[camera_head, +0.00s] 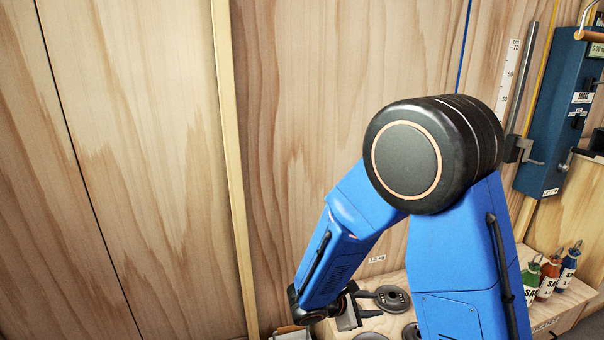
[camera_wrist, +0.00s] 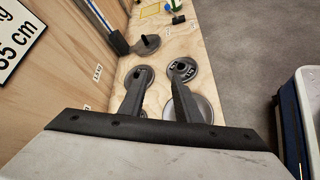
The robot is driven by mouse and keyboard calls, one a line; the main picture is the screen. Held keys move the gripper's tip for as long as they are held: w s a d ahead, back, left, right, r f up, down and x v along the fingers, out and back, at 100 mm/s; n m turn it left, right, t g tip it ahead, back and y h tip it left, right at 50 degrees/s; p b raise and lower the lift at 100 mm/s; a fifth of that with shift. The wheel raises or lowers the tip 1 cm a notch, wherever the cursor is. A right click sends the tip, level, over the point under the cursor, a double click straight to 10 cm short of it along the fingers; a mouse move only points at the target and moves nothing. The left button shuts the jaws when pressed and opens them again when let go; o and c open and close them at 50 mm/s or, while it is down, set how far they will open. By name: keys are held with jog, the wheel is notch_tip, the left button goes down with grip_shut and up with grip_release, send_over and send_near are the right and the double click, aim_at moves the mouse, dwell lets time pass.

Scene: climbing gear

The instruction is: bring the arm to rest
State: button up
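My arm is blue with a black elbow joint and fills the middle of the head view, bending down to the left. My gripper (camera_head: 350,308) is at its lower end, low over a plywood shelf (camera_head: 395,279), partly hidden by the arm. In the wrist view my gripper (camera_wrist: 160,78) has its two dark fingers apart with nothing between them. Dark round weight plates lie beyond and below the fingers: one at the left finger (camera_wrist: 146,73), one at the right finger (camera_wrist: 204,88). I cannot tell how high the fingertips are above them.
A plywood wall stands behind the shelf. Green, red and blue bottles (camera_head: 547,279) stand at the shelf's right. A blue box (camera_head: 556,120) hangs on the wall beside a ruler (camera_head: 509,85). Another plate with a post (camera_wrist: 146,45) lies farther along. A white-rimmed bin (camera_wrist: 308,85) stands at right.

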jog(key=s+d+r+m+g+y, duration=0.4)
jog(key=s+d+r+m, duration=0.65)
jog(key=s+r, duration=0.2)
jog(key=s+a+r+m+t+y, duration=0.1)
jog(key=s+r+m+t+y, duration=0.2)
jog(key=s, duration=0.9)
notch_tip(320, 180, up, 5)
jog(key=m+y, duration=0.3)
jog(key=m, duration=0.1)
jog(key=shift+s+a, duration=0.35)
jog(key=shift+f, duration=0.1)
